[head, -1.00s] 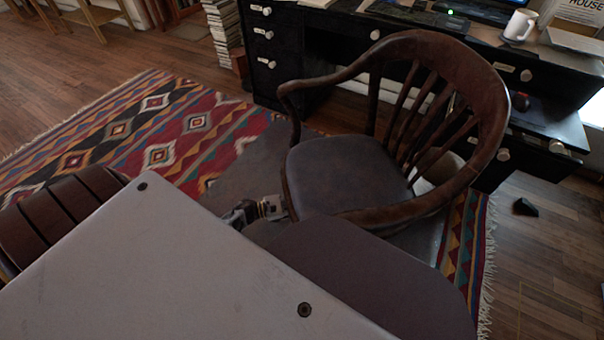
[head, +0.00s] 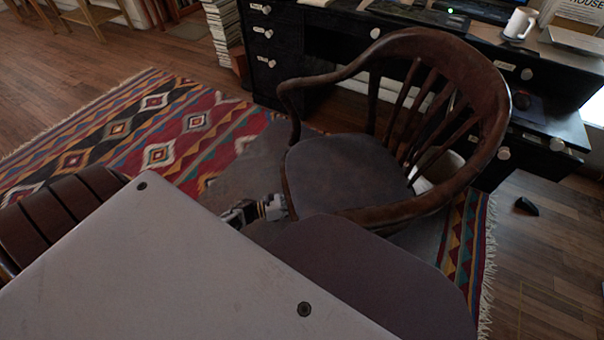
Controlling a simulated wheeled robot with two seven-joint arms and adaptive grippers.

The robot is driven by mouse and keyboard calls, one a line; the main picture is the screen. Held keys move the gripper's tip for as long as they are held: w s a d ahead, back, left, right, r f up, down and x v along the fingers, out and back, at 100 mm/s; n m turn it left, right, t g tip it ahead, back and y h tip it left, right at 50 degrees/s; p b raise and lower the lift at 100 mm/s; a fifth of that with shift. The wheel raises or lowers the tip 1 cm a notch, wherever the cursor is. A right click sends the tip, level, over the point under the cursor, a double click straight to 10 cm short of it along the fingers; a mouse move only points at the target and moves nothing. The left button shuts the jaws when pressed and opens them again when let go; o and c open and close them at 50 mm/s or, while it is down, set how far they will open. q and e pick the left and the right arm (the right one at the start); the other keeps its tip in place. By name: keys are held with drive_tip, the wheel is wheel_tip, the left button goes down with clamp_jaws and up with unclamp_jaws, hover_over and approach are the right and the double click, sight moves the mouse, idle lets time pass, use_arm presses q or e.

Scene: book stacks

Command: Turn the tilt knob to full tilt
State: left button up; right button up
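A dark brown wooden armchair (head: 345,170) with a spindle back and a dark seat stands in front of the desk. No tilt knob can be made out; the underside of the seat is hidden. A small black and grey gripper (head: 275,208), which seems to be my left one, shows at the left edge of the chair, just below the seat. Its arm is hidden behind the grey panel in the foreground. The fingers are too small and covered to tell whether they are open or touch anything. My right gripper is not in view.
A black desk (head: 275,55) with white-knobbed drawers stands behind the chair, with a white mug (head: 518,25) on it. A patterned rug (head: 190,125) lies to the left. A stack of books (head: 225,35) stands beside the desk. A small black object (head: 526,206) lies on the right floor.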

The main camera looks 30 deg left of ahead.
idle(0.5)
use_arm(q)
drive_tip(key=o, duration=0.7)
drive_tip(key=shift+o, duration=0.2)
drive_tip(key=shift+s, duration=0.1)
drive_tip(key=v, duration=1.2)
drive_tip(key=shift+o, duration=1.5)
